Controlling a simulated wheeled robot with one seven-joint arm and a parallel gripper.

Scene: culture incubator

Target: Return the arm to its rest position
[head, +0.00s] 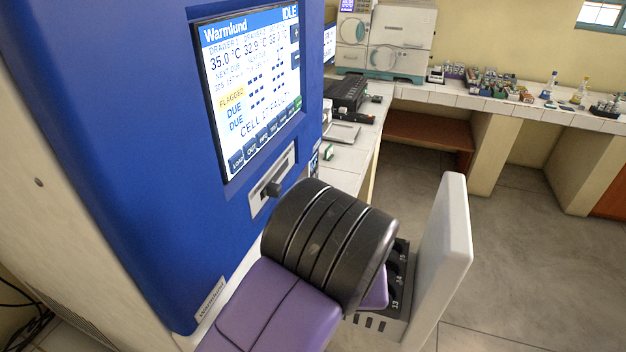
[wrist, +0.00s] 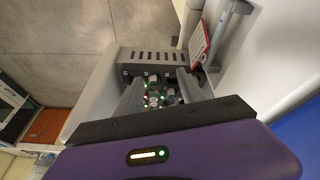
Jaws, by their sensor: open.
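My arm's black and purple links cross the lower middle of the head view, in front of the blue incubator (head: 130,130). They hide my gripper's fingers there. In the wrist view my gripper (wrist: 160,92) is open, its two grey fingers pointing down over a pulled-out grey drawer (wrist: 150,56). Small round items and green and red lights show between and below the fingers. I cannot tell whether the fingers touch anything. In the head view the drawer (head: 368,322) has dark numbered slots and a tall white front panel (head: 445,265). My arm covers part of it.
The incubator's screen (head: 250,85) reads IDLE, with flagged and due entries. A white counter (head: 480,98) behind holds racks, flasks and white machines (head: 385,40). Open grey floor (head: 540,230) lies right of the drawer. A red and white label (wrist: 199,43) shows in the wrist view.

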